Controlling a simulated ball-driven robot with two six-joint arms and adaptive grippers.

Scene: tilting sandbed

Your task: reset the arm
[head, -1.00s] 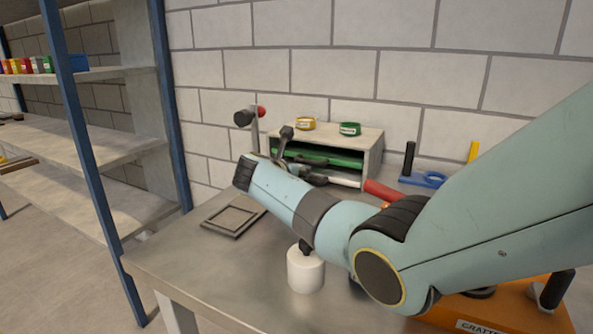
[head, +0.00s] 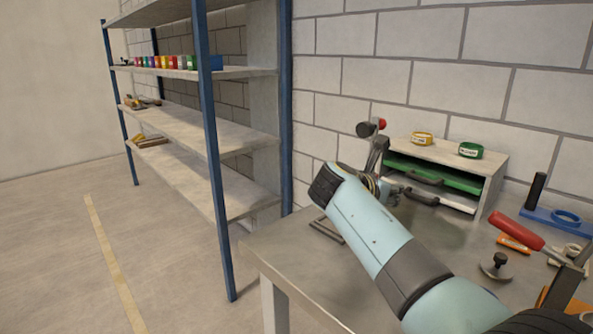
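My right arm (head: 370,228) comes in from the lower right, pale blue with dark bands, and reaches up and left over the steel bench. Its wrist ends in a black cap (head: 326,184). Dark and metallic parts that look like my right gripper (head: 383,180) show just behind the wrist, in front of the drawer cabinet. They are small and partly hidden by the arm, so I cannot tell the finger opening or any contact. My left gripper is not in view.
The bench (head: 285,250) holds a cabinet (head: 492,192) with a green drawer (head: 450,178), yellow tape (head: 422,139) and green tape (head: 470,150). A red-handled tool (head: 517,230) and dark-knobbed disc (head: 496,266) lie right. Blue-posted shelving (head: 215,150) stands left; floor (head: 60,270) is clear.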

